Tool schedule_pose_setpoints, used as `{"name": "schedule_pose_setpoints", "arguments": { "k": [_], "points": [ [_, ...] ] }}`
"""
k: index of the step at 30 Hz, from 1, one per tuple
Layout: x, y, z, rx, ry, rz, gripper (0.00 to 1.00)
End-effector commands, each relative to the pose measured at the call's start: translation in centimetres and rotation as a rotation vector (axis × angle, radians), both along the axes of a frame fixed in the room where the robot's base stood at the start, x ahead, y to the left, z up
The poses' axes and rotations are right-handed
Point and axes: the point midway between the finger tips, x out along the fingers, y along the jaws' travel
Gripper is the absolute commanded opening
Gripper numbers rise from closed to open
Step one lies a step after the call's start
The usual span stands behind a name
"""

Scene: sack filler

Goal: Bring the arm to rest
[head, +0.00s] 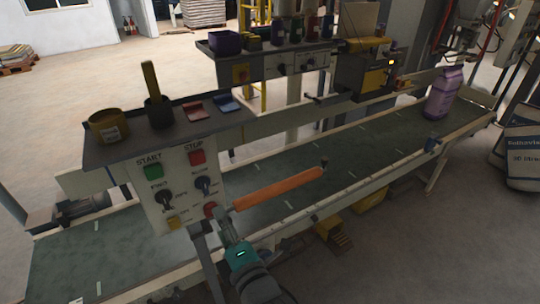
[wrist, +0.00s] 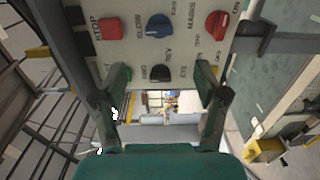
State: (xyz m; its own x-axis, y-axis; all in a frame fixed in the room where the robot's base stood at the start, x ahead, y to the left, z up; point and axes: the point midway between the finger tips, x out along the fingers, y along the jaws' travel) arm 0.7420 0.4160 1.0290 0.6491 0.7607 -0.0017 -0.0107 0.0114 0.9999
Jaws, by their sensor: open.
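My gripper (head: 222,224) is in front of the lower right of the white control panel (head: 158,225) in the head view, close to the red knob (head: 210,209). In the wrist view my gripper (wrist: 162,78) is open, with a finger on each side of a black knob (wrist: 160,73) in the picture. Nothing shows held between the fingers. I cannot tell how far the fingertips are from the panel. The red STOP button (wrist: 108,28), blue knob (wrist: 158,26) and red knob (wrist: 217,25) show above the fingers. The fingers partly hide the panel's lower edge.
An orange bar (head: 278,189) lies right of the panel above the green conveyor belt (head: 385,130). A purple sack (head: 445,92) stands on the belt's far end. A shelf (head: 205,125) with a cup (head: 108,126) is above the panel. Open floor (head: 400,255) lies at front right.

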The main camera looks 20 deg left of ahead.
Motion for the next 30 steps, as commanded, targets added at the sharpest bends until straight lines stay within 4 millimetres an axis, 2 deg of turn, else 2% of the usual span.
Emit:
{"name": "schedule_pose_setpoints", "arguments": {
  "k": [5,8,14,20,24,30],
  "points": [
    [0.0,-1.0,-0.9,0.011,0.023,-0.016,0.73],
    [0.0,-3.3,-2.8,0.042,0.079,-0.055,0.73],
    [-1.1,-11.0,-8.2,0.169,0.247,-0.187,0.73],
    [-3.7,-18.6,-12.4,0.323,0.403,-0.323,0.73],
    [-6.5,-23.5,-14.6,0.44,0.498,-0.415,0.73],
    [-11.2,-29.6,-16.8,0.618,0.614,-0.539,0.73]
  ]
}}
